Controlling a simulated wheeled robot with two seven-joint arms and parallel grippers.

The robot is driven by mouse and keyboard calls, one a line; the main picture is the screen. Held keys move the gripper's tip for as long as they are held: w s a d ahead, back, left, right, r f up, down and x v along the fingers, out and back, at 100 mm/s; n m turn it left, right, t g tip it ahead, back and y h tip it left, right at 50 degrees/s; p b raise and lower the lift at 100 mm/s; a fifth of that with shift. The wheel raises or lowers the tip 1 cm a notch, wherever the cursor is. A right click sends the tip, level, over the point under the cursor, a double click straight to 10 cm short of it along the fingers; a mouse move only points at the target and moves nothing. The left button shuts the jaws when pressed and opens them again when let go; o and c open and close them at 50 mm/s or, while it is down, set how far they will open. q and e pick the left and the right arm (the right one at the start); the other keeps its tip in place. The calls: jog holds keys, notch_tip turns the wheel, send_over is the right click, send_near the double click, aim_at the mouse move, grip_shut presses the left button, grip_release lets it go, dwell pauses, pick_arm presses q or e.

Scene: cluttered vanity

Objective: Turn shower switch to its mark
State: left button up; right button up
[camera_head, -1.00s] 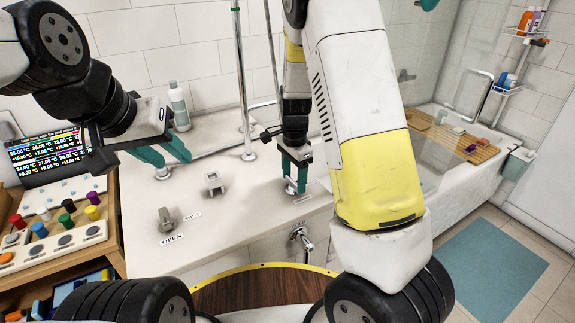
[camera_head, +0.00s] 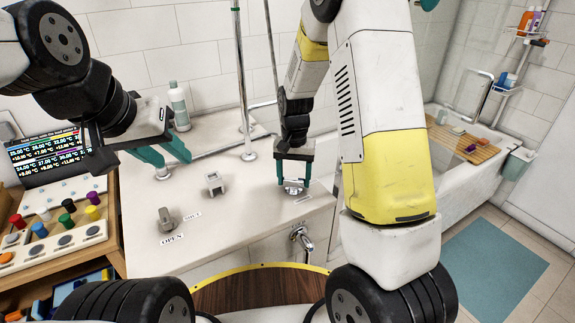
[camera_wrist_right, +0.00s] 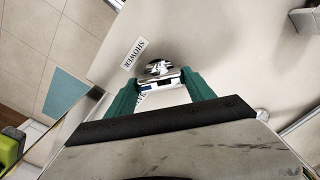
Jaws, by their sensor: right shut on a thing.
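The chrome shower switch (camera_head: 293,190) stands on the white counter (camera_head: 262,208), partly hidden by my right gripper. In the right wrist view the switch (camera_wrist_right: 159,70) sits between the two teal fingers, beside a label reading SHOWER (camera_wrist_right: 133,53). My right gripper (camera_head: 294,181) points down from above and is shut on the switch. The fingers also show in the right wrist view (camera_wrist_right: 162,88). I cannot make out the mark. My left gripper (camera_head: 166,153) is open and empty, above the counter at the left.
A grey knob (camera_head: 166,219) by an OPEN label and another fixture (camera_head: 214,184) stand on the counter to the left. A chrome tap (camera_head: 302,240) is on the counter's front. A vertical pipe (camera_head: 242,80) and a bottle (camera_head: 178,105) stand behind.

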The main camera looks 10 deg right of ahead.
aim_at(294, 179)
jog(key=n, duration=0.3)
jog(key=shift+n, duration=2.2)
jog(key=o, duration=1.4)
jog(key=shift+r, duration=3.9)
jog(key=shift+r, duration=0.15)
jog(key=s+d+r+m+t, duration=0.1)
jog(key=s+r+t, duration=0.1)
jog(key=s+r, duration=0.3)
jog(key=s+d+r+m+t+y, duration=0.1)
jog(key=s+r+t, duration=0.1)
jog(key=s+r, duration=0.4)
jog(key=s+d+r+m+t+y, duration=0.1)
jog(key=s+r, duration=0.4)
jog(key=s, duration=0.5)
jog(key=shift+s+d+r+m+t, duration=0.15)
jog(key=shift+r+m+t, duration=0.15)
jog(key=shift+t, duration=0.3)
